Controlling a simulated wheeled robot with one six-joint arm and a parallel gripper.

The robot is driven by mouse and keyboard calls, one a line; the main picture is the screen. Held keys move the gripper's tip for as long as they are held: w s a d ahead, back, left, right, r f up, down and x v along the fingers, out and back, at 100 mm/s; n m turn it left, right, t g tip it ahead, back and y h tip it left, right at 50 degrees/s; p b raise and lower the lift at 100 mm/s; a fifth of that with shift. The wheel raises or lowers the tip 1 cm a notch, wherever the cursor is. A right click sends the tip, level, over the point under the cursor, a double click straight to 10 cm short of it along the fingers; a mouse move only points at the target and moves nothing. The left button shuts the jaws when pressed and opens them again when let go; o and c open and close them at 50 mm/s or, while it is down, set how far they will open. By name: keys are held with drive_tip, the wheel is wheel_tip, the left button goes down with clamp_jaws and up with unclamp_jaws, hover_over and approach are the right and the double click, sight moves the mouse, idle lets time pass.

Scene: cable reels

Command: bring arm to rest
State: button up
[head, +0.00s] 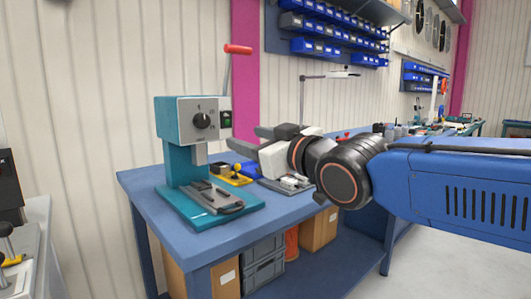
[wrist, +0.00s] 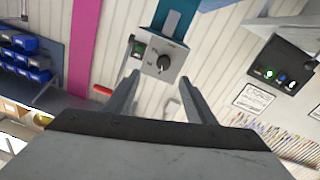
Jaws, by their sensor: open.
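My gripper (head: 254,140) is at the end of my blue arm, raised over the blue workbench and pointing left. Its two grey fingers are apart, with nothing visible between them. In the wrist view the open fingers (wrist: 158,98) also show, spread on either side of a machine head in the background. The teal press machine (head: 184,165) with a grey dial box and a red-handled lever stands on the bench, left of my gripper. Its dial box appears in the wrist view (wrist: 160,60), beyond the fingertips.
The blue workbench (head: 141,184) holds a yellow fixture (head: 233,176) and small grey parts below my gripper. Boxes and crates (head: 262,270) sit on its lower shelf. Blue bins (head: 318,46) hang on the wall behind. Grey floor is open at the lower right.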

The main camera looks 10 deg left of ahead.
drive_tip(key=d+f+m+g+h, duration=0.1)
drive_tip(key=d+f+m+h, duration=0.3)
drive_tip(key=d+f, duration=0.75)
drive_tip(key=d+f+m+g+h, duration=0.1)
drive_tip(key=d+f+m+h, duration=0.2)
drive_tip(key=d+f+h, duration=0.85)
drive_tip(key=s+d+f+m+g+y, duration=0.2)
drive_tip(key=s+d+f+m+g, duration=0.3)
drive_tip(key=s+d+f, duration=0.9)
drive_tip(key=s+d, duration=0.3)
drive_tip(key=s, duration=0.1)
drive_tip(key=shift+s+d+f+g, duration=0.25)
drive_tip(key=shift+d+f+g, duration=0.05)
drive_tip(key=shift+d, duration=0.1)
